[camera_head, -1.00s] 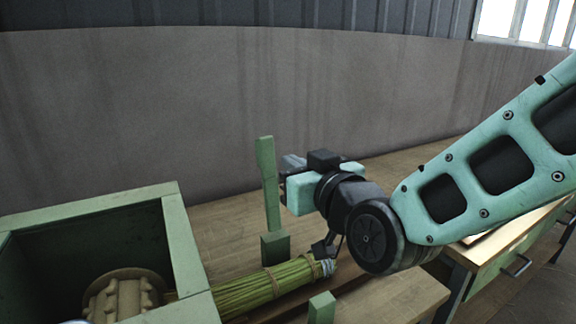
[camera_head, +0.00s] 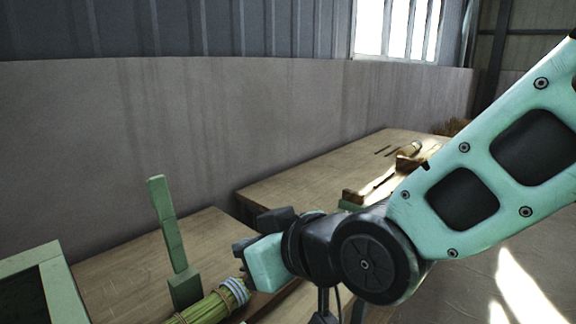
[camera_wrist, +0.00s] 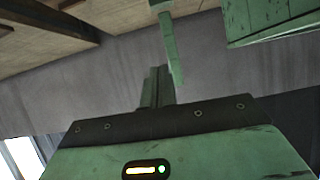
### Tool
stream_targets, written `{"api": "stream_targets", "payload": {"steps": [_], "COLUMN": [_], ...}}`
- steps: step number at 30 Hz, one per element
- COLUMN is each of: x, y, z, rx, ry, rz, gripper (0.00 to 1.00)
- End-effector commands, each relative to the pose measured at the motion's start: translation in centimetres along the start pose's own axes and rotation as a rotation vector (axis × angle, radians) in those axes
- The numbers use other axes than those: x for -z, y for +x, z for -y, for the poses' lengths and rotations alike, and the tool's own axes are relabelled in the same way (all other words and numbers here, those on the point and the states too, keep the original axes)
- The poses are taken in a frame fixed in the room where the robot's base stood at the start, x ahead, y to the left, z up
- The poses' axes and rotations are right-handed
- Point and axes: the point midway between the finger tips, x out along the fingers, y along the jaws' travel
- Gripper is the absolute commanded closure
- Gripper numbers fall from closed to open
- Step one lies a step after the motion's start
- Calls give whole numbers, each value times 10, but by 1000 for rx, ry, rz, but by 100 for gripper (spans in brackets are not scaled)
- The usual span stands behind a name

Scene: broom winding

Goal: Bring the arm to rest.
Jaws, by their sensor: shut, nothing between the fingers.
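My arm reaches in from the right in the head view, bent at a dark round joint. My gripper (camera_head: 241,250) is at the left end of the arm, partly hidden by its own teal body. In the wrist view its fingers (camera_wrist: 156,84) are together with nothing between them. The broom bundle (camera_head: 203,306) of green-yellow stalks lies at the bottom of the head view, with a pale band near its right end. My gripper shows just above that end in the picture; the gap cannot be judged.
A green upright post (camera_head: 166,222) stands on the wooden bench (camera_head: 120,262) beside the bundle. A green box (camera_head: 52,285) is at lower left. A second wooden table (camera_head: 290,182) with wooden pieces stands behind the arm. A grey wall runs behind.

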Motion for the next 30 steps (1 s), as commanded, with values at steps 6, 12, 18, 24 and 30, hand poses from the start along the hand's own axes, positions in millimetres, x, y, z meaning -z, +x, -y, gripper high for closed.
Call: {"api": "stream_targets", "payload": {"steps": [6, 12, 18, 24, 30], "x": [-58, -104, -123, -127, -127], "y": [-78, -159, -206, -212, -212], "z": [-20, -28, -29, -28, -28], "rx": [-34, -74, -96, -99, -98], "ry": [62, 133, 174, 180, 179], "rz": [462, 829, 1016, 1045, 1043], "gripper": [100, 100, 100, 100, 100]}}
